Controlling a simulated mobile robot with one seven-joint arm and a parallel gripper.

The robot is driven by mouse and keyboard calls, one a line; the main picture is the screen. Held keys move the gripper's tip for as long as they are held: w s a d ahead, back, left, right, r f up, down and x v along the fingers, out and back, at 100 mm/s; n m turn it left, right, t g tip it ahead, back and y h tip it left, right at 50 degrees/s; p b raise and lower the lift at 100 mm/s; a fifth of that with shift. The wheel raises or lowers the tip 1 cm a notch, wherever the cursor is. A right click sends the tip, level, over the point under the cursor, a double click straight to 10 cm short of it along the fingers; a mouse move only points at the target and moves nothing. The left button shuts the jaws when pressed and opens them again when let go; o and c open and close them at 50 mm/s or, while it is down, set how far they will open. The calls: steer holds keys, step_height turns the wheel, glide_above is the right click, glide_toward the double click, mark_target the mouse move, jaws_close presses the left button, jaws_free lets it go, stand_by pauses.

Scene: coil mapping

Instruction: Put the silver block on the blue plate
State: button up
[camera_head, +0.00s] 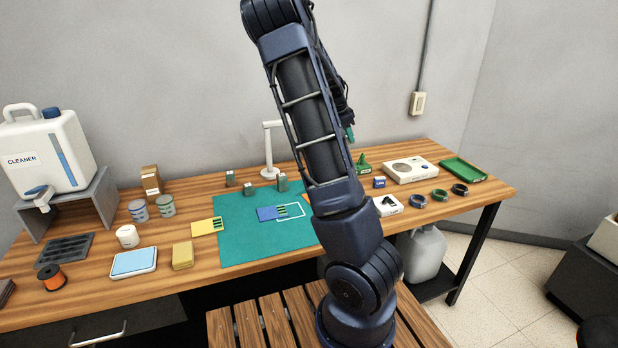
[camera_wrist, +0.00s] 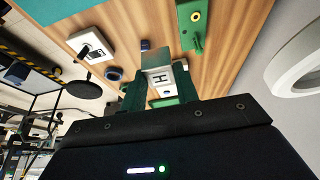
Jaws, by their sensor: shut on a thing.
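My arm covers the mat's right part.
A yellow plate (camera_head: 207,227) lies at the mat's left edge. Several small grey blocks (camera_head: 249,188) and a white lamp (camera_head: 270,173) stand toward the back. Rings (camera_head: 440,195), a white box (camera_head: 410,169) and a green tray (camera_head: 463,170) sit at the right.

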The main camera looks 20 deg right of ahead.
steer(key=s+a, duration=0.1)
steer(key=a, duration=1.7)
glide_above(275, 211)
steer(key=a, duration=0.2)
step_height(275, 211, down, 19)
steer(key=shift+d+f, duration=0.1)
steer(key=shift+d, duration=0.05)
steer(key=shift+f, duration=0.1)
steer(key=o, duration=0.8)
steer(key=shift+o, duration=1)
